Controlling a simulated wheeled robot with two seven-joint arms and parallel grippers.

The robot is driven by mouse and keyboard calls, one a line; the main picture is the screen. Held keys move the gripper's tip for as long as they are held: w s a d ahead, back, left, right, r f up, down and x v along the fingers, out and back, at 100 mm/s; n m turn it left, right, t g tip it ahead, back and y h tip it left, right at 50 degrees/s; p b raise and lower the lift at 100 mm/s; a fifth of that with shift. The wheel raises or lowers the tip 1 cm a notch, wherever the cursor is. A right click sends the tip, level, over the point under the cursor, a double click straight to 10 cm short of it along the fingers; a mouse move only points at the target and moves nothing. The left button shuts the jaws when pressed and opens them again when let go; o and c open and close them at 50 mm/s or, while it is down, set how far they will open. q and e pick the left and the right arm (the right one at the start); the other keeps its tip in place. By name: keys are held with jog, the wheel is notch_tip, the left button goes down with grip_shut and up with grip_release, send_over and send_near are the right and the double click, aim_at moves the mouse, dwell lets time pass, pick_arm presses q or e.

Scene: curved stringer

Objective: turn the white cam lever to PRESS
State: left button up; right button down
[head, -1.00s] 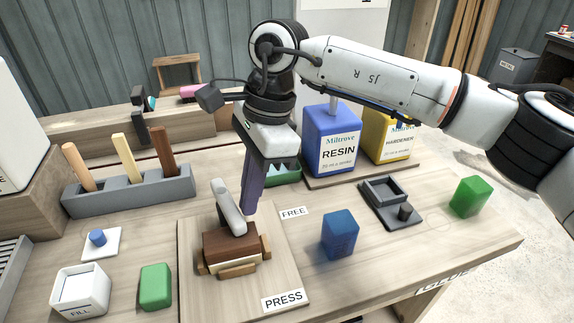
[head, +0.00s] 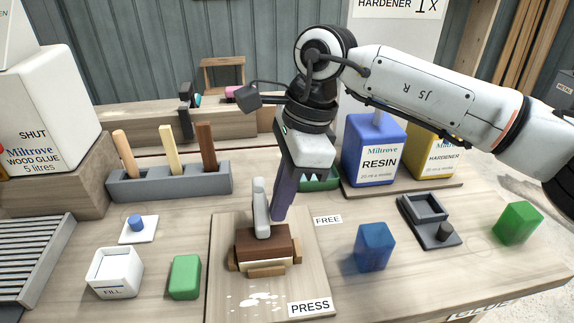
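The white cam lever (head: 261,208) stands nearly upright on a brown block (head: 263,243), which rests over pale and brown wood pieces on a wooden board (head: 226,288). The PRESS label (head: 310,307) is at the board's front right. The FREE label (head: 327,220) is right of the lever. My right gripper (head: 277,214) points down with its dark purple fingers together, just right of the lever. The fingertips are beside the lever's lower part; whether they touch it is hard to tell. My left gripper is out of view.
A blue block (head: 374,247) and a dark grey tray (head: 430,222) lie to the right. A green block (head: 185,277) and a white FILL box (head: 114,272) lie to the left. Blue RESIN (head: 373,150) stands behind. White spots (head: 258,300) mark the board's front.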

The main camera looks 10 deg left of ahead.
jog(key=shift+d, duration=0.25)
jog(key=w+d+r, duration=0.2)
jog(key=d+r, duration=0.3)
jog(key=r, duration=0.4)
jog(key=shift+d+r+b, duration=0.3)
jog(key=shift+r, duration=0.05)
